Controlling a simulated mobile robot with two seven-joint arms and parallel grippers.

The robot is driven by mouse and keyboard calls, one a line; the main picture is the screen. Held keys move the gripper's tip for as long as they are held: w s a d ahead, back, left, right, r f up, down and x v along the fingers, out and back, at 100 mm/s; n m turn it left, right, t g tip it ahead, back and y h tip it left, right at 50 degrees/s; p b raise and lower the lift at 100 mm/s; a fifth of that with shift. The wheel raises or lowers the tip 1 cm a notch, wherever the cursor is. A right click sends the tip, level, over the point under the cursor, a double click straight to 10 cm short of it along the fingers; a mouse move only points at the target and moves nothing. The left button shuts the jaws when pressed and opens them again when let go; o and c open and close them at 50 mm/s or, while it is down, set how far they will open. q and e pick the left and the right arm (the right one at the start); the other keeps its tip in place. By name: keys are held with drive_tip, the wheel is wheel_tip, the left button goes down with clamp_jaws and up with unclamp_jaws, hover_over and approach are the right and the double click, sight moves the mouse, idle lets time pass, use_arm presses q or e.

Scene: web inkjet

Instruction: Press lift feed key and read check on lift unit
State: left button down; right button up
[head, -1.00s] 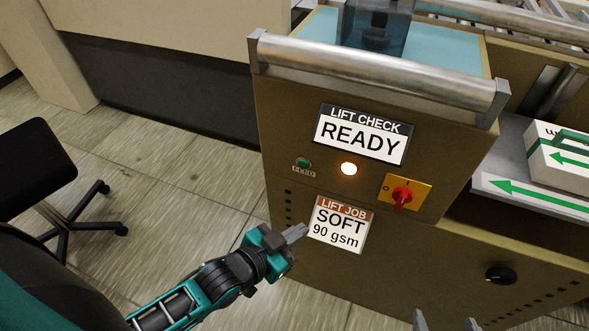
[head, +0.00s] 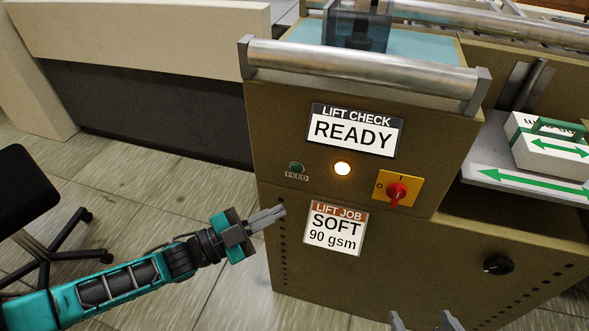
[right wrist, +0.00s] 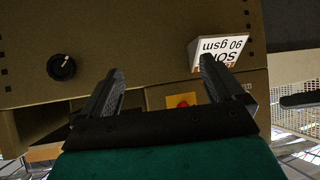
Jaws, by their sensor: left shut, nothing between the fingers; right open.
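The lift unit (head: 420,240) is a brown cabinet with a metal bar across its top front. Its lift check sign (head: 354,131) reads READY. Below it are the green FEED key (head: 297,168), a lit amber lamp (head: 342,169) and a red rotary switch (head: 397,190) on a yellow plate. My left gripper (head: 281,211) is shut and empty, below the FEED key and left of the job sign. My right gripper (head: 425,322) is open at the bottom edge; it also shows in the right wrist view (right wrist: 160,80), empty.
A black knob (head: 497,265) sits low on the cabinet's right. A white box with a green handle (head: 548,145) stands on a shelf at right. A black chair (head: 30,205) stands at left.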

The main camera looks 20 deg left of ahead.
sight(296, 169)
use_arm(q)
drive_tip(key=w+b, duration=0.5)
drive_tip(key=w, duration=0.3)
drive_tip(key=shift+w+d, duration=0.15)
drive_tip(key=shift+w, duration=0.25)
use_arm(e)
drive_tip(key=shift+w+a+f, duration=0.25)
drive_tip(key=shift+a+f, duration=0.25)
drive_tip(key=shift+f, duration=0.1)
drive_tip(key=shift+w+a+f, duration=0.25)
drive_tip(key=shift+a+f, duration=0.2)
drive_tip(key=shift+f, duration=0.15)
drive_tip(key=shift+s+d+f, duration=0.1)
use_arm(q)
drive_tip(key=shift+w, duration=0.1)
use_arm(e)
drive_tip(key=shift+f, duration=0.1)
use_arm(q)
drive_tip(key=shift+w, duration=0.3)
use_arm(e)
drive_tip(key=shift+f, duration=0.1)
